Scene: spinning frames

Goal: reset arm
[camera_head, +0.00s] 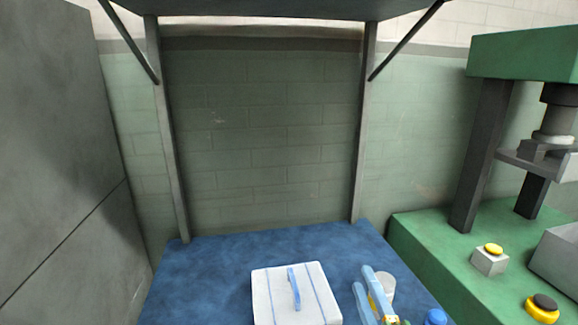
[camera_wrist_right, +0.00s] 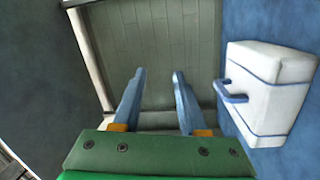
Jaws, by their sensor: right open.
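My right gripper (camera_head: 363,282) shows at the bottom edge of the head view, with blue fingers apart and nothing between them. In the right wrist view its two fingers (camera_wrist_right: 158,80) are also spread and empty. The gripper is beside the white box, to its right in the head view, and apart from it. My left gripper is in neither view.
A white box (camera_head: 273,299) with blue stripes and a blue handle (camera_head: 294,287) rests on the blue table (camera_head: 205,275). It also shows in the right wrist view (camera_wrist_right: 270,85). A green press (camera_head: 455,245) with buttons stands right; a grey panel (camera_head: 60,150) stands left. The table's left part is clear.

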